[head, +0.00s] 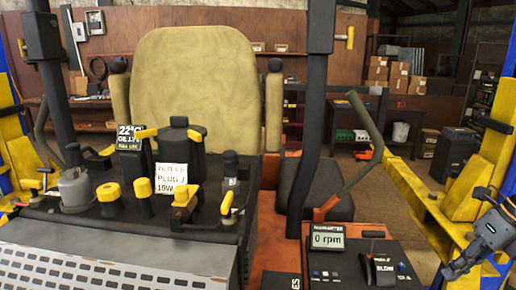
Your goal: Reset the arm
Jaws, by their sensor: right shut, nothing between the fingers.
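My right gripper (450,271) shows at the lower right edge, its dark fingers pointing down and to the left. It is shut and empty. It is in front of the yellow lift post, to the right of the mower's side console (355,262), and looks apart from it. The console carries a display reading 0 rpm (327,237) and a small lever with a red part (367,268). My left gripper is not in view.
The mower's tan seat (195,75) stands behind a black deck with yellow-capped knobs (108,192) and paper labels. A dark lever with an orange base (365,125) rises beside the console. Yellow lift posts (462,190) flank the mower. Shelves and boxes (388,75) are far behind.

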